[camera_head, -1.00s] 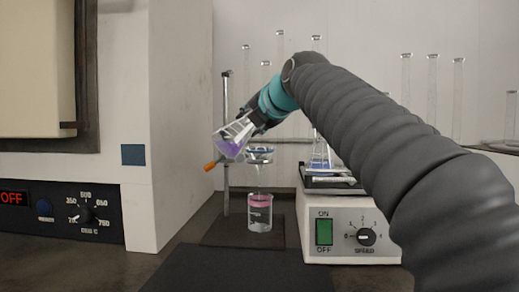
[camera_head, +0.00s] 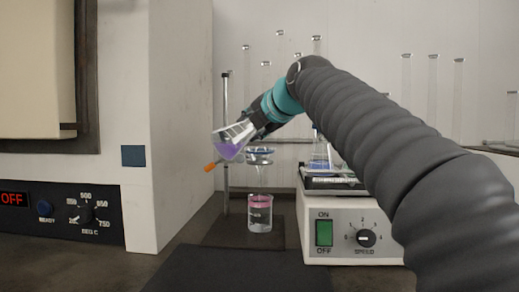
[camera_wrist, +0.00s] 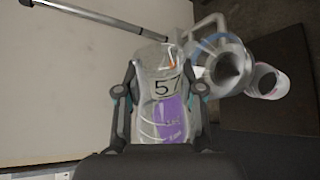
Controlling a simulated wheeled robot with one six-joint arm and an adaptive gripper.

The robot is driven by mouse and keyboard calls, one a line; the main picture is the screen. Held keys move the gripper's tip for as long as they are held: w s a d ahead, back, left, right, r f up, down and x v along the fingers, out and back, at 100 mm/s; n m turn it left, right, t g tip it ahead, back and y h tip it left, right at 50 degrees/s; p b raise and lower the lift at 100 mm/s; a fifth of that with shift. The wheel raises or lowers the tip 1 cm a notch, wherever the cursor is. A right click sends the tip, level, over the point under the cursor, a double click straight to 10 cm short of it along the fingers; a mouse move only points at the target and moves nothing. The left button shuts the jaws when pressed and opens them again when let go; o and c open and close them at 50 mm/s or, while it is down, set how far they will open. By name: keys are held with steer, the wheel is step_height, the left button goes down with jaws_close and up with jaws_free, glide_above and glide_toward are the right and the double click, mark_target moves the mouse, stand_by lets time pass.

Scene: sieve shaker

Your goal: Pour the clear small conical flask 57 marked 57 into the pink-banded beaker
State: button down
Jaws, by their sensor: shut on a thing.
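My gripper (camera_wrist: 163,103) is shut on the clear small conical flask (camera_wrist: 164,68), marked 57 in the wrist view, with a purple patch on its side. In the head view the flask (camera_head: 230,146) is strongly tilted, its mouth to the left of a clear funnel (camera_head: 259,156) on a stand. An orange tip (camera_head: 209,168) shows just below the flask. The pink-banded beaker (camera_head: 260,214) stands upright below the funnel, holding some clear liquid. It also shows in the wrist view (camera_wrist: 268,83), beside the funnel (camera_wrist: 226,64).
The stand's metal rod (camera_head: 226,120) rises just left of the funnel. A shaker unit (camera_head: 345,231) with a flask (camera_head: 319,155) on its platform stands to the right. A furnace (camera_head: 62,215) is on the left. Tall glass tubes (camera_head: 406,85) line the back. The dark mat (camera_head: 235,270) in front is bare.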

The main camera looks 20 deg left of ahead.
steer(key=shift+w+r+m+g+y+p, duration=0.1)
steer(key=shift+r+m+g+y+p, duration=0.35)
steer(key=shift+m+g+p, duration=0.65)
stand_by(1.1)
steer(key=shift+w+d+f+m, duration=0.1)
steer(key=shift+f+m, duration=0.4)
steer(key=shift+m, duration=0.1)
stand_by(2.4)
steer(key=shift+w+d+r+m+g+y+p, duration=0.15)
steer(key=shift+m+g+y+p, duration=0.2)
steer(key=shift+m+p, duration=0.2)
stand_by(2.1)
